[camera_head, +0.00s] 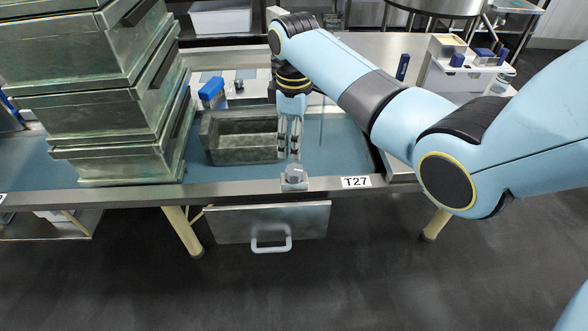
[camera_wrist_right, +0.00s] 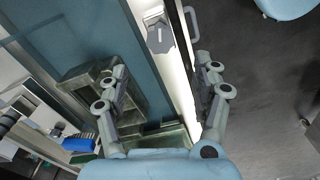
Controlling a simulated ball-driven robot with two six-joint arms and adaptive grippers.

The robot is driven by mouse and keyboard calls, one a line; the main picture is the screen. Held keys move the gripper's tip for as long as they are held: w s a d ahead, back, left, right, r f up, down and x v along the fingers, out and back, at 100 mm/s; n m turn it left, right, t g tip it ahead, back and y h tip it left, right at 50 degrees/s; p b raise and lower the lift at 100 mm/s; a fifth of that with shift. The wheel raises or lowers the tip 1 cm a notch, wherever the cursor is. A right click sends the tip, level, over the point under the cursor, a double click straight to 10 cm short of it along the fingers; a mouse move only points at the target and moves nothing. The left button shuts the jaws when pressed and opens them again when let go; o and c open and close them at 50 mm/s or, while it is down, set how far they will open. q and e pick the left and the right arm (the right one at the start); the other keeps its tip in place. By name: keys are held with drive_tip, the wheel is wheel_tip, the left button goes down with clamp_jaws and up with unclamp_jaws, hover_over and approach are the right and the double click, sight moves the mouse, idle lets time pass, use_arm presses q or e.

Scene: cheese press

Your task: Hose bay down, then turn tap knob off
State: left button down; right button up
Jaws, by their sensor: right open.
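The bay (camera_head: 345,150) is a sunken blue surface with a metal rim. The tap knob (camera_head: 294,176) is a small grey piece on the front rim, left of the T27 label. It also shows in the right wrist view, as a grey knob with a white mark (camera_wrist_right: 159,40), beyond the fingertips. My right gripper (camera_head: 290,150) points down behind and above the knob, beside a metal tub. Its fingers are spread with nothing between them (camera_wrist_right: 162,68). I cannot make out a hose. My left gripper is out of view.
An open metal tub (camera_head: 240,150) stands in the bay, close left of my right gripper. Stacked metal boxes (camera_head: 100,115) fill the left. A blue item (camera_head: 211,92) lies behind the tub. A drawer with a white handle (camera_head: 270,244) hangs below the front rim.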

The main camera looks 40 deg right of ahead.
sight(294, 169)
wheel_tip(294, 169, down, 6)
drive_tip(key=shift+s+r+b, duration=0.1)
drive_tip(key=shift+r+b, duration=0.15)
drive_tip(key=shift+b, duration=0.4)
wheel_tip(294, 169, down, 4)
drive_tip(key=shift+r+b, duration=0.15)
drive_tip(key=shift+b, duration=0.4)
drive_tip(key=shift+f, duration=0.4)
drive_tip(key=shift+c, duration=1.4)
drive_tip(key=c, duration=0.9)
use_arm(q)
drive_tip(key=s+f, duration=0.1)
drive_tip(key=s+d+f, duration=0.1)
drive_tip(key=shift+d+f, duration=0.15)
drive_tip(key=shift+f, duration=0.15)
use_arm(e)
drive_tip(key=shift+o, duration=0.2)
